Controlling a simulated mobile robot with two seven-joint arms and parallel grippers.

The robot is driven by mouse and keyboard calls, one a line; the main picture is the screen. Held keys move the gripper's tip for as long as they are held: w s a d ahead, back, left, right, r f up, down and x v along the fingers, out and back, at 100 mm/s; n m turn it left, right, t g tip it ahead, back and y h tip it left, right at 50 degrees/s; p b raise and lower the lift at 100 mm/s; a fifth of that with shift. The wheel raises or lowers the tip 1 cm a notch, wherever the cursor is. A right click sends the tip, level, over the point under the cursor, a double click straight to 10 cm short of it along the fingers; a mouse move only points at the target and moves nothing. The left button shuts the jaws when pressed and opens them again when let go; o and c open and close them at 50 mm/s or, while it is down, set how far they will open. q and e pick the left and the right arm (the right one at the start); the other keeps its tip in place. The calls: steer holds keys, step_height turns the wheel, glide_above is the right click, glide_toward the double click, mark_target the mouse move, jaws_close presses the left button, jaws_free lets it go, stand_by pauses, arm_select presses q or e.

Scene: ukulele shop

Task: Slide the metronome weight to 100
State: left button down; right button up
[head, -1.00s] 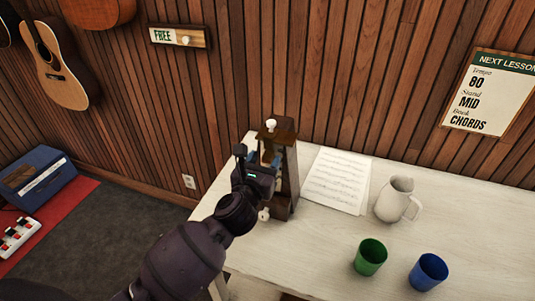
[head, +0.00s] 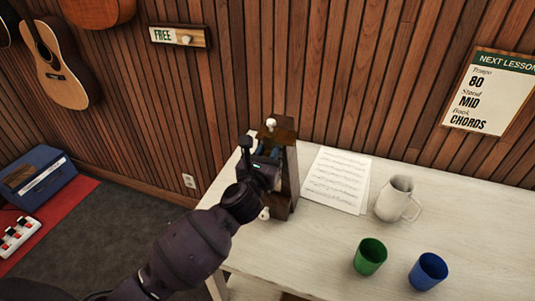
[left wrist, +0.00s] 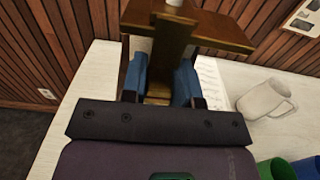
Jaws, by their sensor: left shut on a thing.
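The metronome (head: 285,185) is a tall dark wooden case standing upright at the table's back left, with a white knob on top. Its top and a wooden upright strip also show in the left wrist view (left wrist: 205,28). My left gripper (head: 268,157) is at the metronome's front, in its upper part. In the left wrist view its blue fingers (left wrist: 160,82) stand on both sides of the wooden strip, shut on what I take to be the weight. The weight itself and the scale marks are hidden by the gripper. My right gripper is not in view.
Sheet music (head: 338,180), a white pitcher (head: 394,198), a green cup (head: 370,257) and a blue cup (head: 428,272) stand or lie to the right on the white table (head: 310,250). The wooden wall is close behind. A wall board (head: 488,95) reads Tempo 80.

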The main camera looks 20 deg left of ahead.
arm_select(q)
steer(key=shift+f, duration=0.25)
step_height(320, 180, down, 6)
steer(key=b, duration=0.2)
steer(key=shift+b, duration=0.35)
steer(key=c, duration=0.9)
jaws_free()
steer(key=shift+s, duration=0.15)
steer(key=shift+s+a, duration=0.2)
steer(key=shift+s, duration=5.1)
